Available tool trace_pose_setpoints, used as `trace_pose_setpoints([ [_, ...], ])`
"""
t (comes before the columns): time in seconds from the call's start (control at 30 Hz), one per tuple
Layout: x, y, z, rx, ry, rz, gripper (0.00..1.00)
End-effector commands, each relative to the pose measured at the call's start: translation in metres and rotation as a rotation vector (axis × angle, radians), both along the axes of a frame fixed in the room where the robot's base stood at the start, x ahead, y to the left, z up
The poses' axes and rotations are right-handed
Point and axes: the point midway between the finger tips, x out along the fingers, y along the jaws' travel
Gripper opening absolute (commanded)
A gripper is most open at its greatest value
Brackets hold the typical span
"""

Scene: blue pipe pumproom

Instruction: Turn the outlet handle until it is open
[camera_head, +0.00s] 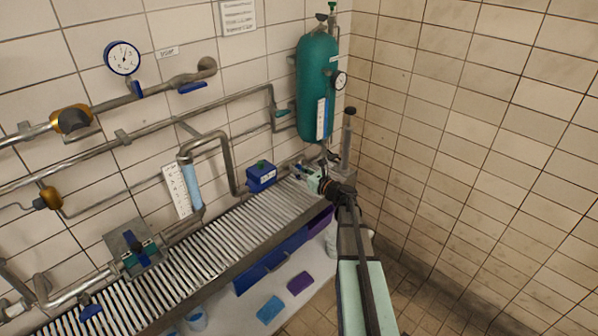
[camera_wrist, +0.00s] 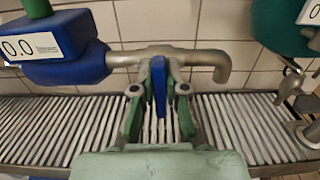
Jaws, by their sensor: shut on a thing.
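The outlet handle, a slim blue lever (camera_wrist: 159,92), points from the grey outlet pipe (camera_wrist: 205,58) toward me in the wrist view, crosswise to the pipe. My gripper (camera_wrist: 159,75) has its green fingers on both sides of the lever, closed on it. In the head view, my gripper (camera_head: 312,178) is at the far right end of the slatted rack, just right of the blue meter (camera_head: 262,178). The lever is too small and covered to make out there. The meter (camera_wrist: 62,45) also shows in the wrist view, with a display reading 0.0.
The slatted metal rack (camera_head: 215,250) runs below the pipes. A teal tank (camera_head: 317,88) stands on the wall behind my gripper, with a gauge (camera_head: 340,79) on it. A tiled wall (camera_head: 480,150) closes off the right side.

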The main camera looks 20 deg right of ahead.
Motion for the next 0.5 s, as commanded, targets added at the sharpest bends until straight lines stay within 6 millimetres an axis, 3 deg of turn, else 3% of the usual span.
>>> trace_pose_setpoints([
  [0.5,-0.0014,0.0034,-0.0093,-0.293,-0.111,-0.001,0.0],
])
